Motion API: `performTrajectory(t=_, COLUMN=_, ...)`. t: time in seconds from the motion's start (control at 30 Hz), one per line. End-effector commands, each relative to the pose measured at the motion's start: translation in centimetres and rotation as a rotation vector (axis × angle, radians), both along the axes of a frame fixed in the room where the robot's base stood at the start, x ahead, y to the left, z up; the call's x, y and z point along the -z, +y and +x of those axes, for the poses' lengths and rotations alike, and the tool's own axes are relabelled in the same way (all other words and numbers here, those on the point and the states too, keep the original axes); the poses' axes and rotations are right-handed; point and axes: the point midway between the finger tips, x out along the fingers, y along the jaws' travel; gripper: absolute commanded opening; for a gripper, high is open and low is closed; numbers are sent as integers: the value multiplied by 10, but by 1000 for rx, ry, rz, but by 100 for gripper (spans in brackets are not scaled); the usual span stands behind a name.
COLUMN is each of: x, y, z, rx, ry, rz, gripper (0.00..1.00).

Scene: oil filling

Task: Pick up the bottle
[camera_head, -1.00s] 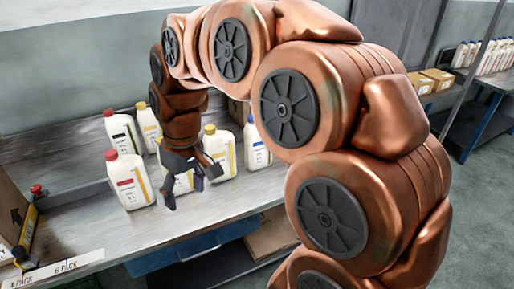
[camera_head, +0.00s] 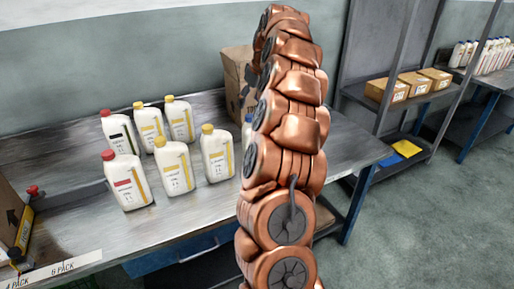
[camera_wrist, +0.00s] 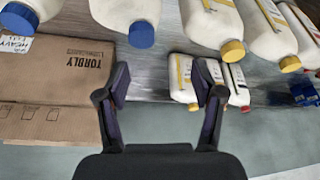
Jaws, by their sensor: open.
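Several white bottles stand on the metal bench in the head view. Two have red caps, at the front left (camera_head: 127,182) and back left (camera_head: 117,132). Others have yellow caps, such as the front-right one (camera_head: 217,158). A blue-capped bottle (camera_head: 247,132) is mostly hidden behind my arm. In the wrist view my gripper (camera_wrist: 162,85) is open, with nothing between its fingers. A blue-capped bottle (camera_wrist: 118,12) appears above the gap, caps pointing down the picture. Yellow-capped bottles (camera_wrist: 212,22) are to its right. My gripper is hidden in the head view.
A cardboard box (camera_wrist: 60,85) lies left of my gripper in the wrist view. In the head view, a cardboard box (camera_head: 237,75) stands at the back of the bench (camera_head: 75,222). A shelf with cartons (camera_head: 387,90) is at the right. The front of the bench is largely clear.

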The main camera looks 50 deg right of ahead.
Motion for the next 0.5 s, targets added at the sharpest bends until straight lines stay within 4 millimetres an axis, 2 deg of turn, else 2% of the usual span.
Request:
performTrajectory(t=0.03, x=4, y=-12, z=-2, rx=11, ry=0, rz=-6, gripper=67)
performTrajectory(t=0.1, x=5, y=-23, z=-4, rx=20, ry=-4, rz=-15, gripper=67)
performTrajectory(t=0.2, x=6, y=-31, z=-6, rx=27, ry=-6, rz=-22, gripper=67)
performTrajectory(t=0.5, x=26, y=-31, z=2, rx=27, ry=-6, rz=-22, gripper=67)
